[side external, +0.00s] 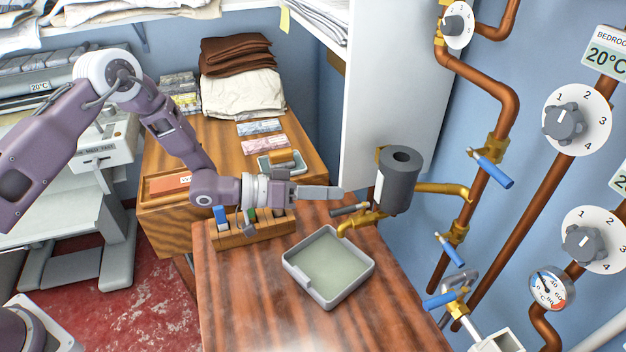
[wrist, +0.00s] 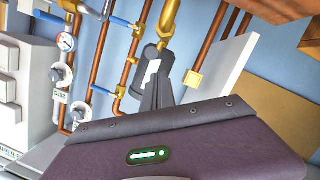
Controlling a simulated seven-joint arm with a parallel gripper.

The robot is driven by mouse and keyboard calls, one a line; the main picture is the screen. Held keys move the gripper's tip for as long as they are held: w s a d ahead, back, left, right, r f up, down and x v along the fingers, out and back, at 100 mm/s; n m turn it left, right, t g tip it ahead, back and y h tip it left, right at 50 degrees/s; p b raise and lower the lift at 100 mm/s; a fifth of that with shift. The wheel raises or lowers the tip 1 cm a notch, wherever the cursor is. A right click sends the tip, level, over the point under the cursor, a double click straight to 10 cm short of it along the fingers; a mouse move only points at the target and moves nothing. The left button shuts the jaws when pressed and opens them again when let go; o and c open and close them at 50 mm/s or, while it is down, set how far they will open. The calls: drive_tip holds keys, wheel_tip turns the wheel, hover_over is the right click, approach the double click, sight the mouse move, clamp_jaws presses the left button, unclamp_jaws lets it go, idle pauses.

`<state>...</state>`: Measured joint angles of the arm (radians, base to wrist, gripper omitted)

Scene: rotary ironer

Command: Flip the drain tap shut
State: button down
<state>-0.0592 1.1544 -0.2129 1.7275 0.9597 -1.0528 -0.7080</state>
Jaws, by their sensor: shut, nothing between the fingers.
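A brass tap (side external: 372,218) with a spout sits below a dark grey cylinder (side external: 400,178), over a shallow grey tray (side external: 290,270); I take it as the drain tap. Its dark lever (side external: 350,209) points left, roughly level. My gripper (side external: 342,191) is shut and empty. In the side view its tips appear just above and left of the lever; contact cannot be told. In the wrist view the shut fingers (wrist: 158,90) point at the grey cylinder (wrist: 145,66), with a brass pipe (wrist: 171,14) beyond. The lever is not clear there.
Copper pipes with blue-handled valves (side external: 490,167) and numbered dials (side external: 577,118) line the wall at right. A wooden rack (side external: 235,236) of small coloured items stands under my wrist. A white panel (side external: 395,75) rises behind the cylinder. The wooden top (side external: 385,310) right of the tray is clear.

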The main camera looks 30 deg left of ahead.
drive_tip(key=shift+s+d+f, duration=0.25)
drive_tip(key=shift+s+f, duration=0.05)
drive_tip(key=shift+f, duration=0.3)
drive_tip(key=shift+s, duration=0.1)
drive_tip(key=shift+s+d+n+t+y, duration=0.15)
drive_tip(key=shift+n+t+y, duration=0.15)
drive_tip(key=shift+n+t, duration=0.1)
